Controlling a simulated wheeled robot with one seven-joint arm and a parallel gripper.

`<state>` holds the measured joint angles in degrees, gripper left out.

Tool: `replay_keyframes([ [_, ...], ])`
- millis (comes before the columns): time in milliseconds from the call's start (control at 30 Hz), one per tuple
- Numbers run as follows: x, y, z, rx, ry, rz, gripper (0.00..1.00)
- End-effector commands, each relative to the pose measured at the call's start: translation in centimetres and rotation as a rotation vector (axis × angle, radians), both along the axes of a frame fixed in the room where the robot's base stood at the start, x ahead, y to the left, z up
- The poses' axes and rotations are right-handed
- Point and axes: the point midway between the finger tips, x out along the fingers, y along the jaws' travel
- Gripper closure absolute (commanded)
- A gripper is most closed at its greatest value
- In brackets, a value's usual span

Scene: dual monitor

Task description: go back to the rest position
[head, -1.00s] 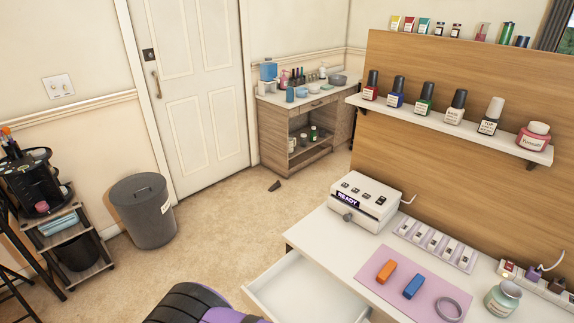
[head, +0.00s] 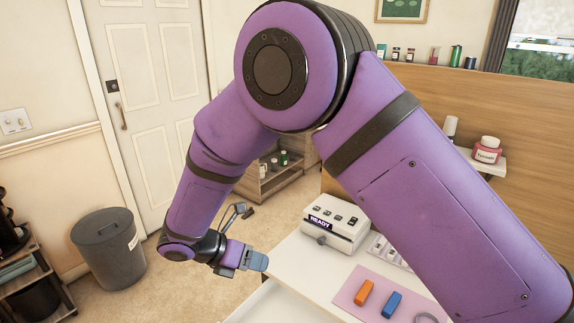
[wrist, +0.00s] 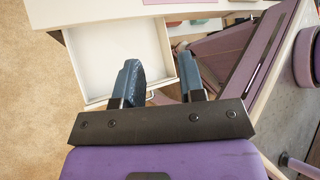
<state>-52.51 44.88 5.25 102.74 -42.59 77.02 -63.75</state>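My gripper (head: 254,262) hangs at the end of my raised purple arm in the head view, left of the white desk's (head: 297,262) edge. In the wrist view its two blue-grey fingers (wrist: 160,75) stand apart with nothing between them, so it is open and empty. Past the fingers, the wrist view shows the pulled-out white drawer (wrist: 112,55), which looks empty.
A white box reading READY (head: 334,228) stands on the desk. An orange block (head: 364,292) and a blue block (head: 391,304) lie on a pink mat (head: 349,291). A grey bin (head: 108,250) stands on the carpet at left, near the door (head: 150,90). Carpet between bin and desk looks clear.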

Motion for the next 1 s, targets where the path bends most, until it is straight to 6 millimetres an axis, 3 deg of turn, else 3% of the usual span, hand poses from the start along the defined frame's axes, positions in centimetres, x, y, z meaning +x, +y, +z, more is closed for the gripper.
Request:
replay_keyframes([
  [100,1.3,-3.1,4.3,0.096,-0.071,-0.142,0.63],
  [467,2.2,-13.1,14.7,0.359,-0.295,-0.580,0.63],
  [767,-0.1,-21.3,21.4,0.563,-0.494,-0.957,0.63],
  [1000,-3.4,-27.1,25.4,0.719,-0.657,-1.263,0.63],
])
